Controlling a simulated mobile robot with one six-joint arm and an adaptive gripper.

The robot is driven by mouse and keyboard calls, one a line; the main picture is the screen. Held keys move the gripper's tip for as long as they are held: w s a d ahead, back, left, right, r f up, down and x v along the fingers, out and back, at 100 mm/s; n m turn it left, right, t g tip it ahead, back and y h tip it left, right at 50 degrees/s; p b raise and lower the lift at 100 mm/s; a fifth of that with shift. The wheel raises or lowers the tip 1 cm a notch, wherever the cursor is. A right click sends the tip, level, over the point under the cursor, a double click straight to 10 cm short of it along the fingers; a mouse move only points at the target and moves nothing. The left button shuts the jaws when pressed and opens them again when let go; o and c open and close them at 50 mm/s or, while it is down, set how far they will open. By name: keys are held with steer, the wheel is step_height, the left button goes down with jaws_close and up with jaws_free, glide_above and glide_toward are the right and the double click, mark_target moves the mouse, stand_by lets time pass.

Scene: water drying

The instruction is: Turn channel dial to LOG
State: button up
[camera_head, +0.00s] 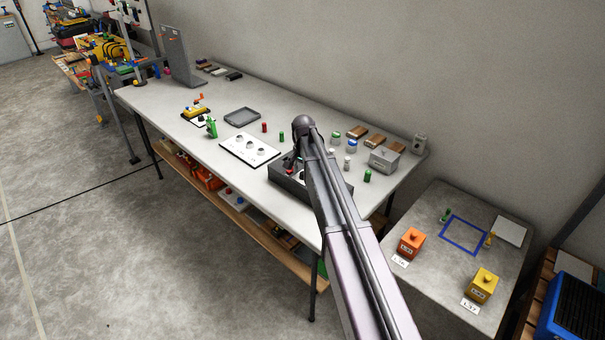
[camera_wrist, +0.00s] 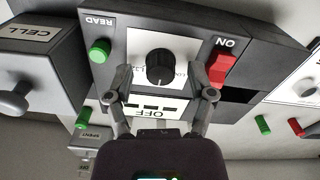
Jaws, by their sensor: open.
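The black round channel dial (camera_wrist: 160,68) sits on a white plate in the middle of a dark grey panel (camera_wrist: 190,18) in the wrist view. Its pointer direction and the small lettering beside it are too small to read, and no LOG mark is legible. My gripper (camera_wrist: 163,96) is open, its two fingers apart on either side of the dial's near side, with nothing visible between them. A red switch (camera_wrist: 220,67) marked ON is right of the dial, and a green READ button (camera_wrist: 100,50) is left. In the head view the dark box (camera_head: 283,181) is partly hidden by my arm.
A grey CELL box (camera_wrist: 40,60) with a knob stands close left of the panel; it also shows in the head view (camera_head: 384,160). Small green and red cylinders stand nearby. A white panel with round knobs (camera_head: 249,150) lies left of the dark box. The workbench front left is clear.

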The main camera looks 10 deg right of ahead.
jaws_close()
steer(key=shift+n, duration=0.3)
steer(key=n, duration=1.1)
stand_by(0.4)
steer(key=shift+s+n, duration=0.1)
steer(key=shift+n, duration=0.2)
jaws_free()
